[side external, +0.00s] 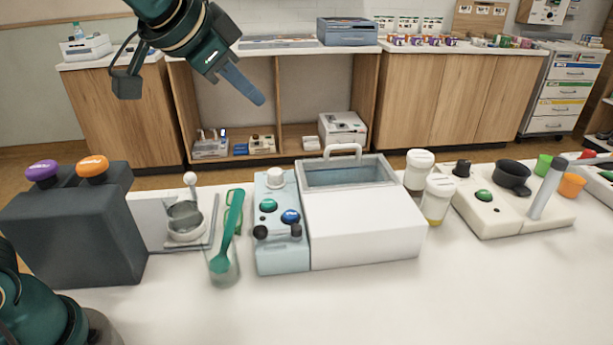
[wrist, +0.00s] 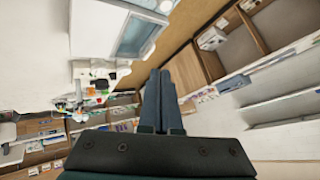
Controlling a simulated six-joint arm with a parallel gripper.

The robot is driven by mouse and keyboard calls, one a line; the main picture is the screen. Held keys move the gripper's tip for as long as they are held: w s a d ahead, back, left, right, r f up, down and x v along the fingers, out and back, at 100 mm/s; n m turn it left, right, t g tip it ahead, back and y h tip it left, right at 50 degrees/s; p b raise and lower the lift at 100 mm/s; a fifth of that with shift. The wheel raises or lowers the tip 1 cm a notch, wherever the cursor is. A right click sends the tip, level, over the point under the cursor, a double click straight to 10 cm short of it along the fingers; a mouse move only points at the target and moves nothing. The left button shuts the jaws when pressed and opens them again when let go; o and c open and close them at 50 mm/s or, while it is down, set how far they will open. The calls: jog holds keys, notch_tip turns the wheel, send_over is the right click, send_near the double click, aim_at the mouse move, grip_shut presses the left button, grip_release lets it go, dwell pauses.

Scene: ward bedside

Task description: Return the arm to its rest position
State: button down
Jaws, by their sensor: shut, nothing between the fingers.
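My gripper (side external: 260,100) is up in the air at the upper left of the side external view, above and behind the bench. Its fingers point down and to the right. In the wrist view its two fingers (wrist: 159,75) lie side by side, shut, with nothing between them. My gripper touches nothing and is well apart from the things on the bench.
On the white bench (side external: 390,300) stand a dark block with purple and orange knobs (side external: 70,220), a green spoon in a clear cup (side external: 224,265), a light blue control box (side external: 280,240), a white bath (side external: 362,230), white-lidded jars (side external: 437,200) and a cream panel (side external: 490,218). The front right is clear.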

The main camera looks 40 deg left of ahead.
jog(key=s+f+n+g, duration=0.1)
jog(key=s+f+n, duration=0.1)
jog(key=s+f, duration=0.3)
jog(key=s+f+n+g+h, duration=0.1)
jog(key=s+f, duration=0.5)
jog(key=s, duration=0.7)
jog(key=shift+s+a+f+n+g, duration=0.15)
jog(key=shift+a+n+g, duration=0.25)
jog(key=shift+n+g, duration=0.25)
